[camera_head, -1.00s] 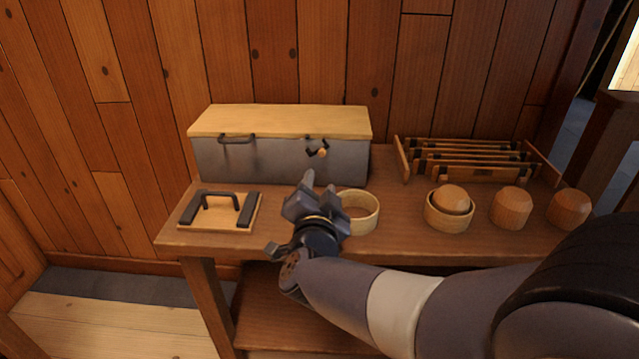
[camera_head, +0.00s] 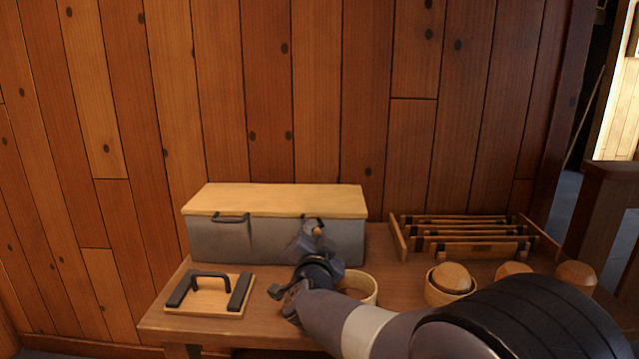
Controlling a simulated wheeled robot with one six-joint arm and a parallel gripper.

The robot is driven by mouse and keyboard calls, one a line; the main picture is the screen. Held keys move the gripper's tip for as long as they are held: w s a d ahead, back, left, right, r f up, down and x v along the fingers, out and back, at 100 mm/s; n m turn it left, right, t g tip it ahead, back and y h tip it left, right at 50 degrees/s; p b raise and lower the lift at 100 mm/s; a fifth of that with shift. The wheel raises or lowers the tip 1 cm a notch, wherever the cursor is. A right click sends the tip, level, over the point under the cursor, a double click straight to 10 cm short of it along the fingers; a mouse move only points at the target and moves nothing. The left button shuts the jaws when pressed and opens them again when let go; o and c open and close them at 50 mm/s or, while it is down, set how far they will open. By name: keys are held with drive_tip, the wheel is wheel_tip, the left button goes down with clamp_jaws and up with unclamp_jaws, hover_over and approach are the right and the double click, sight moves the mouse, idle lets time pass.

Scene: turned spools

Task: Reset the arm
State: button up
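My gripper (camera_head: 312,243) is in front of the right half of a grey metal box (camera_head: 222,242) with a pale wooden lid (camera_head: 275,200). My arm reaches in from the lower right. The gripper's fingers overlap the box's latch with its small wooden knob (camera_head: 318,231) in the picture. I cannot tell whether they touch it or how far apart the fingers are. No held object can be made out.
A wooden board with a black handle (camera_head: 210,295) lies at the table's left. An empty-looking round wooden ring or bowl (camera_head: 362,285) is beside my wrist. Another bowl (camera_head: 436,294) holds a wooden piece (camera_head: 452,277); two more pieces stand right. A slatted rack (camera_head: 470,240) is behind.

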idle(0.4)
drive_tip(key=s+p, duration=0.3)
drive_tip(key=s, duration=0.7)
drive_tip(key=w+b, duration=0.3)
drive_tip(key=w, duration=0.6)
drive_tip(key=shift+w+f, duration=0.15)
drive_tip(key=shift+w, duration=0.25)
drive_tip(key=shift+w+r+n+p, duration=0.25)
drive_tip(key=shift+r+n+p, duration=0.15)
drive_tip(key=shift+r+p, duration=0.15)
drive_tip(key=shift+s+a+r+n+p, duration=0.1)
drive_tip(key=shift+r+n+p, duration=0.15)
drive_tip(key=shift+n+p, duration=0.65)
drive_tip(key=n+p, duration=0.3)
drive_tip(key=shift+a+r+n, duration=0.3)
drive_tip(key=shift+r+n, duration=0.1)
drive_tip(key=n+p, duration=0.1)
drive_tip(key=a+n+p, duration=0.1)
drive_tip(key=n, duration=0.1)
drive_tip(key=n+p, duration=0.2)
drive_tip(key=shift+a+r, duration=0.15)
drive_tip(key=shift+r, duration=0.25)
drive_tip(key=s, duration=1)
drive_tip(key=shift+a+f+p, duration=0.15)
drive_tip(key=shift+f+p, duration=0.05)
drive_tip(key=shift+p, duration=0.2)
